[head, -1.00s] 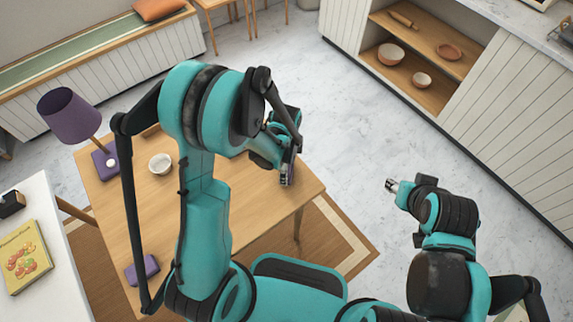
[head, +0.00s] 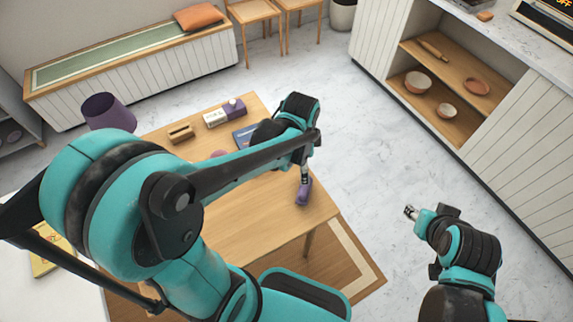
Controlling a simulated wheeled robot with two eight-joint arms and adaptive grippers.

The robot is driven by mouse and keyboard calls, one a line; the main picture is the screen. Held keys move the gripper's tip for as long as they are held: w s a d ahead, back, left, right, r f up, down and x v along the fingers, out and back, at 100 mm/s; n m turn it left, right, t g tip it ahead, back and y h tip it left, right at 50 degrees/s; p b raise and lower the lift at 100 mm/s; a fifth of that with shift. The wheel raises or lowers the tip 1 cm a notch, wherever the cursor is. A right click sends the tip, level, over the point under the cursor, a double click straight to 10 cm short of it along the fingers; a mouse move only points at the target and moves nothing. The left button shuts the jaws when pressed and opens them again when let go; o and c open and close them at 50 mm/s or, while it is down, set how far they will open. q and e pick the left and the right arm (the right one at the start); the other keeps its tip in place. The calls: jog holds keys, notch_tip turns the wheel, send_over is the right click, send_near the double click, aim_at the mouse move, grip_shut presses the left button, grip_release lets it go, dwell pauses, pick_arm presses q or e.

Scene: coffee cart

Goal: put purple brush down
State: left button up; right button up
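The purple brush (head: 303,193) is at the right end of the wooden table (head: 262,212), close to its right edge. My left gripper (head: 305,178) points down at the brush from above, with its fingertips close together on the brush's upper end. The fingers are small here and partly merge with the brush. The brush's lower end is at or just above the tabletop; I cannot tell whether it touches. My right gripper (head: 410,212) is off to the right of the table, over the floor, with nothing visible in it; its opening is too small to judge.
The table's front right is clear. Shelves with bowls (head: 417,82) stand at the right.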

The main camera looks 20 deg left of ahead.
pick_arm(q)
jog(key=s+a+r+n+t, duration=0.3)
jog(key=s+r+n+t, duration=0.2)
jog(key=s+r+n, duration=0.4)
jog(key=n, duration=0.3)
jog(key=shift+a+n+t, duration=0.2)
jog(key=shift+n+t, duration=0.1)
jog(key=shift+n, duration=0.1)
jog(key=shift+f+b, duration=0.9)
jog(key=shift+f, duration=0.05)
